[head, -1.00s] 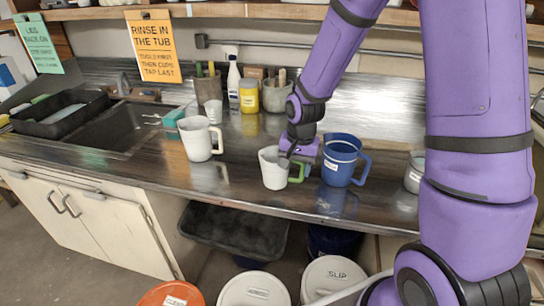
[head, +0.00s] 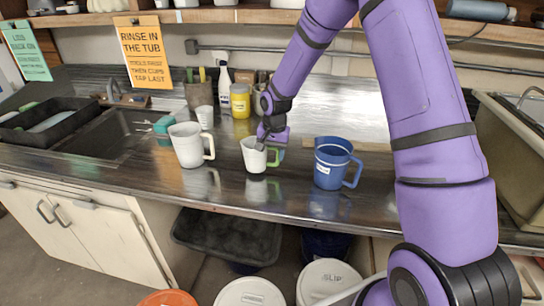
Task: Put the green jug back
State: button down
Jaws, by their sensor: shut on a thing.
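The green jug (head: 255,156) is a pale jug with a green handle, in the head view near the middle of the counter. My gripper (head: 264,140) is shut on it from above and behind, near its rim and handle side. The fingertips are partly hidden, so the exact contact is unclear. The jug is upright. A dark patch beneath it suggests that it hangs a little above the counter. A white jug (head: 188,147) stands to its left and a blue jug (head: 332,165) to its right, both apart from it.
The dark counter (head: 120,173) has a sink (head: 110,133) at left. A yellow pot (head: 240,101), a spray bottle (head: 224,85) and a small white cup (head: 205,117) stand at the back. Lidded buckets (head: 328,278) are below. Bare counter lies between the jugs.

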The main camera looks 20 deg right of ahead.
jog(key=shift+f, duration=0.75)
jog(key=shift+c, duration=1.7)
grip_release()
jog(key=shift+f, duration=0.1)
jog(key=r, duration=1.2)
jog(key=shift+s+d+r, duration=0.2)
jog(key=shift+s+d, duration=0.05)
jog(key=shift+d, duration=0.1)
jog(key=s+r+n+t+h, duration=0.1)
jog(key=s+r+n+t, duration=0.15)
jog(key=s+r, duration=1.3)
jog(key=s+r+n+t, duration=0.1)
jog(key=s+r+n, duration=0.1)
jog(key=s, duration=0.8)
jog(key=s+d+r+n+t, duration=0.1)
jog(key=s+r+n, duration=0.1)
jog(key=s, duration=0.8)
jog(key=shift+d+r, duration=0.3)
jog(key=shift+r, duration=0.35)
